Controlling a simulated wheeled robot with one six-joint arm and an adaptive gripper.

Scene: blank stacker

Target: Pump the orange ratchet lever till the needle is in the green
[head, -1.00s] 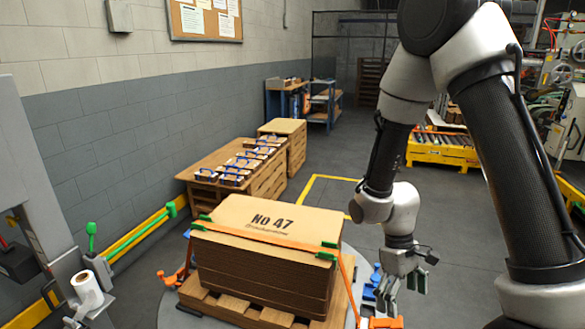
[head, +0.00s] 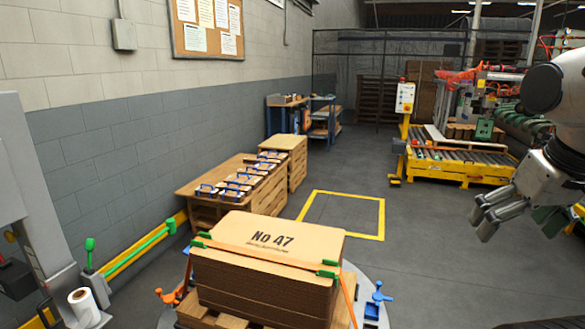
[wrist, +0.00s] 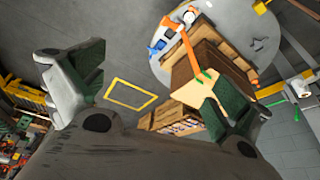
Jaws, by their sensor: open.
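A strapped stack of cardboard (head: 265,275) marked No 47 sits on a wooden pallet (head: 230,318); an orange strap (head: 345,295) runs over it. In the wrist view the strap leads to a small orange part (wrist: 188,14) by the round plate, which may be the ratchet lever; it is too small to tell. I cannot make out a needle or green zone. My gripper (head: 515,215) is open and empty, raised at the right, well away from the stack. Its spread fingers (wrist: 150,75) also show in the wrist view, with nothing between them.
A blue clamp (head: 376,297) stands right of the stack, an orange clamp (head: 168,296) left. A grey post (head: 35,200) with a paper roll (head: 83,304) is at the left. A yellow roller conveyor (head: 450,168) is behind.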

